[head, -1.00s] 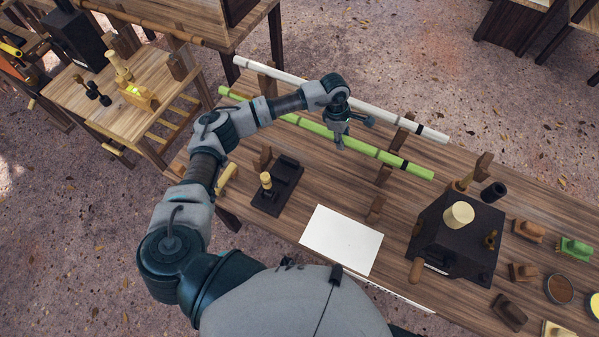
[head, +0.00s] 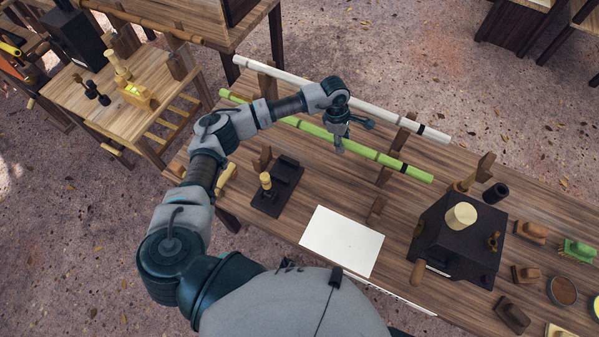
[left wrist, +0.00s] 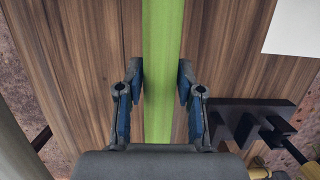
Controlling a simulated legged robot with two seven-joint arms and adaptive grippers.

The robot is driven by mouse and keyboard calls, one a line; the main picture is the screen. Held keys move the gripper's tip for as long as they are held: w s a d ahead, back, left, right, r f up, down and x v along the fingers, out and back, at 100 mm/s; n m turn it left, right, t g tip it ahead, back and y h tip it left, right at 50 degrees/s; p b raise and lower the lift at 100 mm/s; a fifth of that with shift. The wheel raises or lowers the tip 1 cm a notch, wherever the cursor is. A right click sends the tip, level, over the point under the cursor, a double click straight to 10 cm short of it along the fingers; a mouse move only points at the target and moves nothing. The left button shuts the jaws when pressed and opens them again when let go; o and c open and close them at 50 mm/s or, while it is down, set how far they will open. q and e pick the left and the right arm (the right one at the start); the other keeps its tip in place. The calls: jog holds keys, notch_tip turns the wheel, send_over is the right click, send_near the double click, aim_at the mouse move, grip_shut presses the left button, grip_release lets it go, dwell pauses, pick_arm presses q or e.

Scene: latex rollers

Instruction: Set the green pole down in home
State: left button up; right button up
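The green pole (head: 293,121) lies across wooden rests on the bench, with a black band near its right end. The rests show as upright wooden pieces, one near the pole's right part (head: 385,174). My left gripper (head: 339,146) is over the pole's middle, pointing down. In the left wrist view the pole (left wrist: 161,55) runs between the two parted fingers (left wrist: 159,80), which look open. I cannot tell exactly how high the fingertips are relative to the pole. No label marks home in these frames. My right gripper is not in view.
A white pole (head: 300,84) lies parallel behind the green one. In front are a white sheet (head: 342,240), a small dark stand (head: 277,190) and a dark block (head: 458,246) with a pale cylinder. Small tools and bowls crowd the bench's right end.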

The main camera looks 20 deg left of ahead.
pick_arm(q)
jog(key=shift+o, duration=1.4)
jog(key=v, duration=1.2)
